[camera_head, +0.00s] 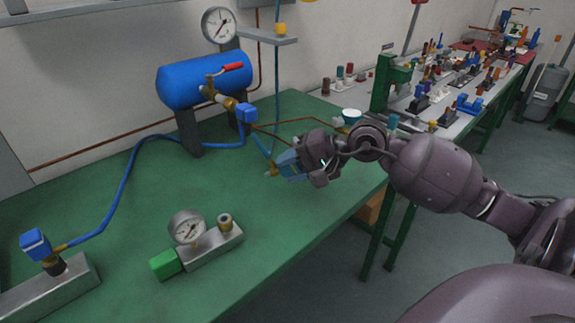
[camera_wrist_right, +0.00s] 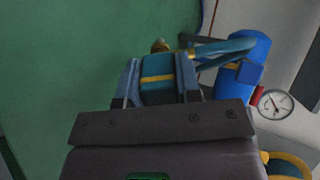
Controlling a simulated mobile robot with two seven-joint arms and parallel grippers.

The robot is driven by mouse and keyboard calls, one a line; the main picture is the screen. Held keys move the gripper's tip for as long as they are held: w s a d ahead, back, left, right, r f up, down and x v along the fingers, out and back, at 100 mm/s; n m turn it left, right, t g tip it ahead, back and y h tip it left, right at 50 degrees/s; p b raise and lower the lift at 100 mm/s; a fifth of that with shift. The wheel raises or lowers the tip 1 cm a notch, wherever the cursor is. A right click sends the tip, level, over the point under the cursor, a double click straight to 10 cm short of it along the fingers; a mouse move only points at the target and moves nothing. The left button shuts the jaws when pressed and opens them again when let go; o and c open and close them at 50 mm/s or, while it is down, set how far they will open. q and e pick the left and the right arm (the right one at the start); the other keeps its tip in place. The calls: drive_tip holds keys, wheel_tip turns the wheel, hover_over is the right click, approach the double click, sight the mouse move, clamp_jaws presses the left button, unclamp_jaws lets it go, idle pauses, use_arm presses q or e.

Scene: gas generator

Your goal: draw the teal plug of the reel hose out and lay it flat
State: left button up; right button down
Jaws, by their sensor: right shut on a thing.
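My right gripper (camera_head: 288,165) is shut on the teal plug, which shows best in the right wrist view (camera_wrist_right: 157,68) as a teal block with a yellow band between the two blue fingers. The plug's brass end (camera_head: 271,171) pokes out past the fingers over the green table, and no socket shows around it. I cannot tell how far it is above the table. A thin teal hose (camera_head: 262,145) runs from near the brass end up toward the wall; it also shows in the right wrist view (camera_wrist_right: 222,48). My left gripper is not in view.
A blue tank (camera_head: 205,80) with a red-handled valve stands at the back. A blue hose (camera_head: 118,195) leads to a blue plug (camera_head: 36,243) at front left. A gauge block (camera_head: 190,235) with a green end sits in front. The green table (camera_head: 120,165) is mostly clear between them.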

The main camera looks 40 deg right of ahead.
sight(290, 212)
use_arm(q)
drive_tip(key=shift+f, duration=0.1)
use_arm(e)
drive_tip(key=shift+a+f+b, duration=0.1)
drive_tip(key=shift+f+b, duration=0.4)
drive_tip(key=shift+f, duration=0.35)
wheel_tip(290, 212, down, 2)
drive_tip(key=shift+b, duration=0.5)
drive_tip(key=shift+f+b, duration=0.65)
drive_tip(key=shift+f, duration=0.7)
drive_tip(key=shift+f+b, duration=0.65)
drive_tip(key=shift+f, duration=0.7)
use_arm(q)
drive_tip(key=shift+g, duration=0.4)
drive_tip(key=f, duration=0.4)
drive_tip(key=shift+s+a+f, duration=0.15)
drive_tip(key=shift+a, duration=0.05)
use_arm(e)
drive_tip(key=shift+f, duration=0.2)
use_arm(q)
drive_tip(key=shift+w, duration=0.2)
use_arm(e)
drive_tip(key=c, duration=0.8)
unclamp_jaws()
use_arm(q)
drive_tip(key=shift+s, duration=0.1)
use_arm(e)
drive_tip(key=shift+o, duration=0.3)
